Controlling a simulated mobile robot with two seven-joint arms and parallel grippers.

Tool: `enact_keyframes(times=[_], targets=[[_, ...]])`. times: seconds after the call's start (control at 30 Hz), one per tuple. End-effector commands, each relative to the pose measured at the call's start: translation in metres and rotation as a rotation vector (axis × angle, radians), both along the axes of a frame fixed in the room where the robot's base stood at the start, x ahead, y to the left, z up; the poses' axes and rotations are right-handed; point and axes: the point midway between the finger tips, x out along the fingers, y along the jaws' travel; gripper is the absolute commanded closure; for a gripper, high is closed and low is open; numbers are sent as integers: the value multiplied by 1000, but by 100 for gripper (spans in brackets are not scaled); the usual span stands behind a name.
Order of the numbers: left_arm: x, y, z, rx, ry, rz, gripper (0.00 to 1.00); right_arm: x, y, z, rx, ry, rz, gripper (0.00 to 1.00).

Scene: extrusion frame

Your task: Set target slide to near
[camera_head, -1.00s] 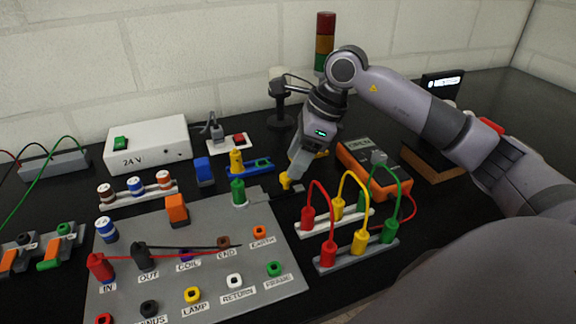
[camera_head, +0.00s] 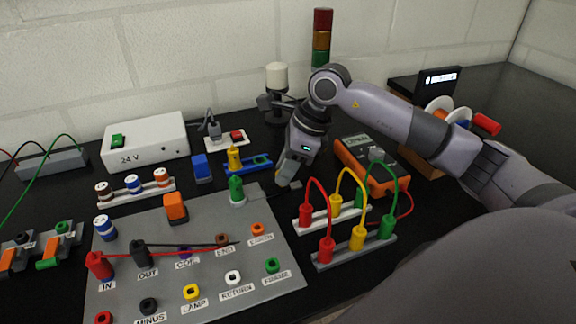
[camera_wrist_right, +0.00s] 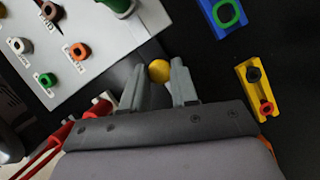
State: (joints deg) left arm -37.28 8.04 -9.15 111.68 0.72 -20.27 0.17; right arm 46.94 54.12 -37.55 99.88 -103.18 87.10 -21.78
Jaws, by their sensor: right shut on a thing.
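A round yellow knob (camera_wrist_right: 159,71), which looks like the handle of the target slide, sits between the fingers of my right gripper (camera_wrist_right: 158,85) in the right wrist view. In the head view my right gripper (camera_head: 284,178) is low at the right of the grey panel, fingers pointing down, and hides most of the knob. Only a small end of a grey strip (camera_head: 296,184) shows beside the fingertips. I cannot tell where along its travel the slide stands. My left gripper is not in view.
The grey panel (camera_head: 200,282) with labelled sockets lies left of the gripper. A green post (camera_head: 236,190) stands close to it on the left. Red, yellow and green cables arch over holders (camera_head: 382,249) in front right. An orange meter (camera_head: 351,155) lies behind right.

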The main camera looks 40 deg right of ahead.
Motion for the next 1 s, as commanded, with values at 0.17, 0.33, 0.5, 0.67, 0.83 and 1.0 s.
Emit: enact_keyframes(times=[0.17, 0.33, 0.5, 0.67, 0.83, 1.0], targets=[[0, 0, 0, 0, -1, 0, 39, 7, 26, 1, 4, -3, 3, 100], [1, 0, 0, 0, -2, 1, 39, 8, 33, 1, 2, -1, 0, 100], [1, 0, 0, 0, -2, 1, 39, 8, 33, 1, 2, -1, 0, 100], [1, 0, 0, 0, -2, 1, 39, 8, 33, 1, 1, -2, 0, 46], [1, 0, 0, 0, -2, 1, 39, 8, 33, 1, 2, -1, 0, 46], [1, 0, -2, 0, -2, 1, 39, 6, 29, 11, 0, -5, -1, 46]])
